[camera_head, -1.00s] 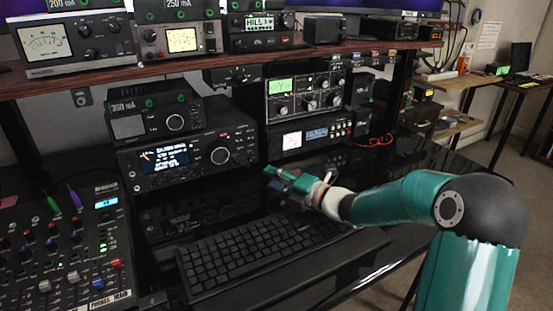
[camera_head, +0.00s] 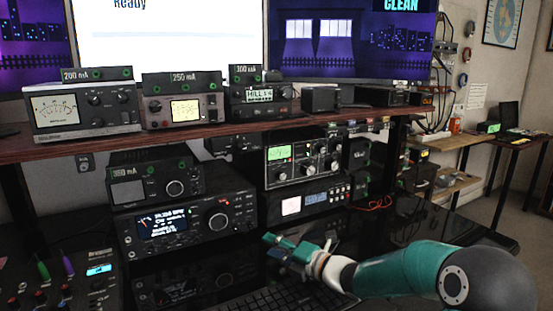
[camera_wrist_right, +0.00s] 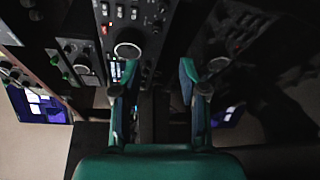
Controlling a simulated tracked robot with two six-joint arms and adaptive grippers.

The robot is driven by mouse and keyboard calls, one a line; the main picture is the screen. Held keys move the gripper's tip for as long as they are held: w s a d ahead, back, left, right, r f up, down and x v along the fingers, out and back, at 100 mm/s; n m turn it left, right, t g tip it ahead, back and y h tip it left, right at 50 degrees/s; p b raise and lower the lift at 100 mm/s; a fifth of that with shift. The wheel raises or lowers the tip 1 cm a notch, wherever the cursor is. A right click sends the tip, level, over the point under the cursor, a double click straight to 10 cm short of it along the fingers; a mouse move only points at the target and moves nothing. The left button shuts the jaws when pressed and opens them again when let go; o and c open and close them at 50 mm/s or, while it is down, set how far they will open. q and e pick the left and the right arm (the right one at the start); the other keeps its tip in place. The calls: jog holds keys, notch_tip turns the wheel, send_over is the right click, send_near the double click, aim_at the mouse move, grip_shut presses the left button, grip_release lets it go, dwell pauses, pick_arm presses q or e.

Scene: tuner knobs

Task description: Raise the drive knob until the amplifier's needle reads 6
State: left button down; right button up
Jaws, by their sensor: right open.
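Several units with dials and knobs stand on the desk and shelf; no label reading drive is legible. A box with a white needle meter (camera_head: 55,107) and dark knobs is on the shelf at left. Beside it is a box with a yellow-lit needle meter (camera_head: 186,110). A knobbed unit with a green-lit display (camera_head: 279,153) stands below the shelf. Which is the amplifier I cannot tell, and the needle readings are too small. My right gripper (camera_head: 284,247) is open and empty, in front of the units; it also shows in the right wrist view (camera_wrist_right: 158,72). My left gripper is out of view.
A transceiver (camera_head: 187,222) with a large knob stands left of my right gripper; that large knob seems to show in the wrist view (camera_wrist_right: 128,50). A keyboard (camera_head: 285,300) lies below the gripper. A mixer (camera_head: 100,285) is at lower left. The shelf edge (camera_head: 200,134) overhangs the lower units.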

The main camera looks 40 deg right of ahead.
jog(key=shift+s+a+r+n+b, duration=0.1)
jog(key=shift+a+n+b, duration=0.2)
jog(key=shift+b, duration=0.05)
jog(key=n+b, duration=0.1)
jog(key=s+a+r+n+g+b, duration=0.1)
jog(key=shift+s+a+n+b, duration=0.15)
jog(key=shift+a+n+b, duration=0.1)
jog(key=shift+n+b, duration=0.1)
notch_tip(320, 180, up, 3)
jog(key=s+n+g+h+b, duration=0.1)
jog(key=s+n+h+b, duration=0.1)
jog(key=b, duration=0.2)
send_near(238, 230)
jog(key=x, duration=0.8)
jog(key=shift+w+a, duration=0.1)
jog(key=shift+w, duration=0.15)
grip_shut()
